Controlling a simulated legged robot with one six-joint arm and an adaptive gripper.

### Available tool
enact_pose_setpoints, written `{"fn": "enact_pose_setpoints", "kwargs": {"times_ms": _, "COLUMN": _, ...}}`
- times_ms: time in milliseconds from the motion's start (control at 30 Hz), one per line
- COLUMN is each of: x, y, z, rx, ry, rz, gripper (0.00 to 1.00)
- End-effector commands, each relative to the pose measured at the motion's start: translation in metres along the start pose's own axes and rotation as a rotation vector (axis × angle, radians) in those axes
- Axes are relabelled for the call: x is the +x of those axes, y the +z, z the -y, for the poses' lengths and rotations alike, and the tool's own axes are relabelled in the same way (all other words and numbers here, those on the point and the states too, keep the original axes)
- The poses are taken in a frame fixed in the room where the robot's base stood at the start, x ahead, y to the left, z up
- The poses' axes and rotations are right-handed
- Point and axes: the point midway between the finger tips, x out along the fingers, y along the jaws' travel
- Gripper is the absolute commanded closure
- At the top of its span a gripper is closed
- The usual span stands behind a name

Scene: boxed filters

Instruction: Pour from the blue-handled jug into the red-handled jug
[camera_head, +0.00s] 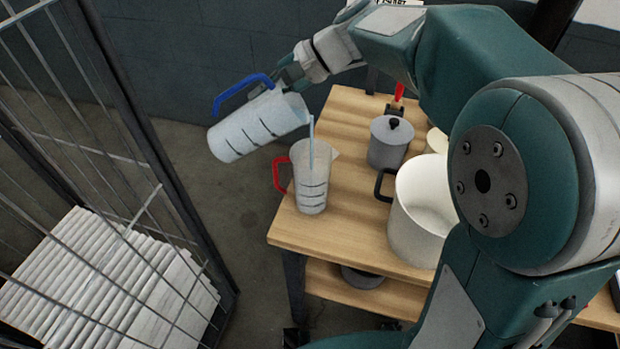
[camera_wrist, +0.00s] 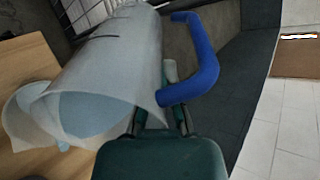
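The blue-handled jug (camera_head: 250,128) is tilted well over, its mouth to the right, above and left of the red-handled jug (camera_head: 311,182). A thin pale blue stream (camera_head: 311,135) falls from its spout into the red-handled jug, which stands upright on the table near its left corner. My gripper (camera_head: 285,80) is at the tilted jug's upper side, by its mouth and blue handle, and holds it in the air; the fingertips are mostly hidden. In the wrist view the blue-handled jug (camera_wrist: 112,62) fills the upper left, with the red-handled jug (camera_wrist: 28,125) partly behind it.
The wooden table (camera_head: 285,228) also holds a grey lidded pot (camera_head: 388,148) and a large white pot (camera_head: 418,215) with a black handle, right of the red-handled jug. A wire cage (camera_head: 150,150) with white boxed filters (camera_head: 100,285) stands at left. My arm covers the right side.

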Motion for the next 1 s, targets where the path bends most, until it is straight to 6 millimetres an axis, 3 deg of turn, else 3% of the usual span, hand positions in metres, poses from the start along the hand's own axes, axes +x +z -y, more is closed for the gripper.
{"fn": "enact_pose_setpoints", "kwargs": {"times_ms": 1000, "x": -0.0005, "y": -0.0019, "z": -0.0033, "rx": -0.002, "ry": -0.047, "rz": 0.022, "gripper": 1.00}}
